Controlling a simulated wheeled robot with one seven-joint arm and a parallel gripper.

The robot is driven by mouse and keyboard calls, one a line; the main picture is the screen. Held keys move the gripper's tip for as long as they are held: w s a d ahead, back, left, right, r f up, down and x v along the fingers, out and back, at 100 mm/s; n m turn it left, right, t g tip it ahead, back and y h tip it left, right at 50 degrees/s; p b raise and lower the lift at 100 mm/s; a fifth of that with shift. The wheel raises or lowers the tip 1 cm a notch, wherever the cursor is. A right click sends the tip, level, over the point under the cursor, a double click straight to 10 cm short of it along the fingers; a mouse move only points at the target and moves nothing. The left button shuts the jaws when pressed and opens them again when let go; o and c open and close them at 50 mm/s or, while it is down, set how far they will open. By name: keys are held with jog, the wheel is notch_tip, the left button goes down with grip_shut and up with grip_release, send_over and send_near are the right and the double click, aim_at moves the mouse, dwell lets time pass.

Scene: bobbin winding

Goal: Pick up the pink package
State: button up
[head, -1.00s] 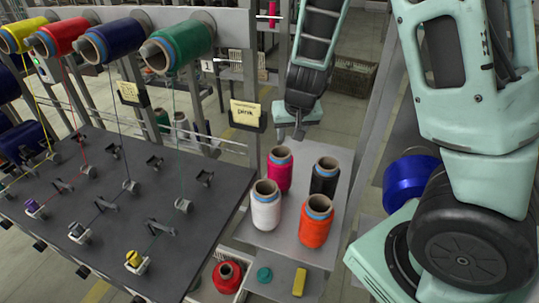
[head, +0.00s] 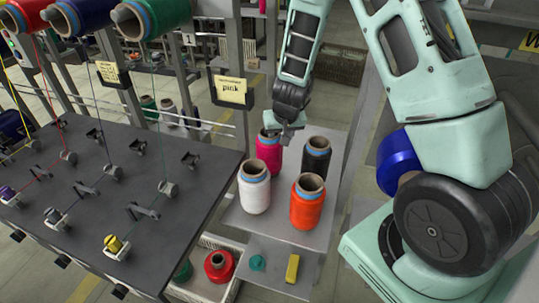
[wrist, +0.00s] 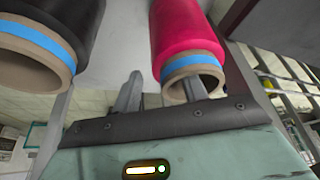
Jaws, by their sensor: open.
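The pink package (head: 269,154) is a spool of pink yarn with a blue band on a cardboard tube. It stands upright at the back left of a small grey shelf in the head view. In the wrist view the pink package (wrist: 185,35) is at the upper middle, its tube end facing the camera. My gripper (head: 288,134) is open and empty, right above and beside the pink package. In the wrist view the fingers of my gripper (wrist: 163,92) appear near its tube rim, one left of it and one overlapping its opening. I cannot tell whether they touch.
A black spool (head: 316,160), a white spool (head: 254,190) and an orange spool (head: 306,205) stand close by on the same shelf (head: 275,224). The black spool is near my fingers. A sign reading "pink" (head: 231,91) hangs on the rack at left.

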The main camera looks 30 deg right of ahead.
jog(key=shift+x, duration=1.4)
grip_shut()
jog(key=shift+r, duration=0.1)
